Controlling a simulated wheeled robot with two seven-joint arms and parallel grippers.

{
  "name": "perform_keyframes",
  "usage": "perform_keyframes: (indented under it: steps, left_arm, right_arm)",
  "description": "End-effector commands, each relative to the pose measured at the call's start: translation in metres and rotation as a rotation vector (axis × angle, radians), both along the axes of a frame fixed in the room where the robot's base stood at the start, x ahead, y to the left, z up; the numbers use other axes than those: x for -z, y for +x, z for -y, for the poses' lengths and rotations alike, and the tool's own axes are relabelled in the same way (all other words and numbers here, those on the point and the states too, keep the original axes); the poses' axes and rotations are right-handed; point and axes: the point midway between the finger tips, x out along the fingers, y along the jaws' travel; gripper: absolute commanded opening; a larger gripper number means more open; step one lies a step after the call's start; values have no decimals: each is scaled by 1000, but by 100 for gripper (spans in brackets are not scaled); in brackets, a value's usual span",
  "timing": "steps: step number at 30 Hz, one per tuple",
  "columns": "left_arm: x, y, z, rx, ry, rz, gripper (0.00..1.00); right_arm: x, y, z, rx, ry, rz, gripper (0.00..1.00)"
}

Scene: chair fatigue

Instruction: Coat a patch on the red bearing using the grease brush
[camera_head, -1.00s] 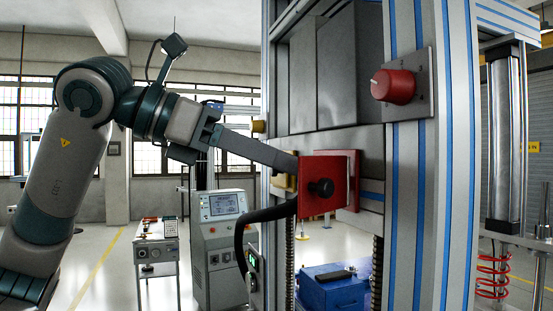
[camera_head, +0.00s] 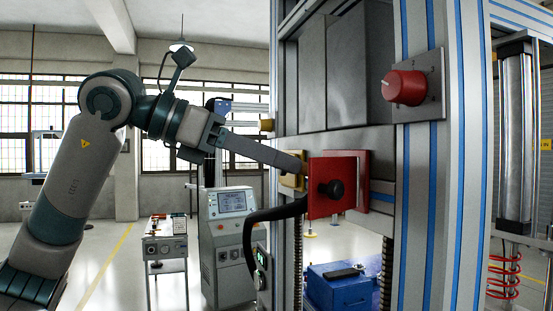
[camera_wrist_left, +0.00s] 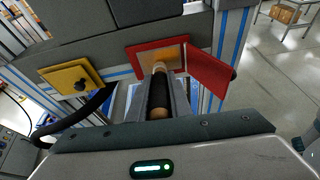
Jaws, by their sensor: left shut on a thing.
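My left gripper (camera_head: 296,163) reaches in from the left to the red bearing. In the left wrist view, the left gripper (camera_wrist_left: 158,88) is shut on the grease brush (camera_wrist_left: 158,97), which has a dark grip and wooden ends. The brush points at the tan opening inside the red bearing's frame (camera_wrist_left: 146,49). The bristles are hidden, so I cannot tell whether they touch it. The bearing's red cover (camera_wrist_left: 208,72) stands open to the right. In the head view the red cover (camera_head: 320,205), with a black knob, hides the brush and opening; the red frame (camera_head: 363,180) shows behind it.
A closed yellow cover (camera_wrist_left: 68,78) is left of the red one. A black hose (camera_head: 272,213) curves below the gripper. A red dial (camera_head: 405,88) is on the right post. A blue box (camera_head: 335,290) is below. A console (camera_head: 228,230) and small table (camera_head: 165,245) stand behind.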

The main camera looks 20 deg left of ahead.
Motion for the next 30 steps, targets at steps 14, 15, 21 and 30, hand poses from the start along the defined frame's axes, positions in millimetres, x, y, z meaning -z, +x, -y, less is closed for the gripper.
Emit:
perform_keyframes:
  steps: [14,15,21,30]
  left_arm:
    - [-1,27,-19,-1,-2,-2,0]
    - [-1,29,-20,-1,-1,-2,0]
    - [0,32,-23,0,-1,-1,0]
    - [-2,32,-22,0,-1,-1,0]
  right_arm:
    - [-9,0,0,0,0,0,31]
    - [-10,0,0,0,0,0,31]
    - [-10,0,0,0,0,0,31]
    - [-12,0,0,0,0,0,31]
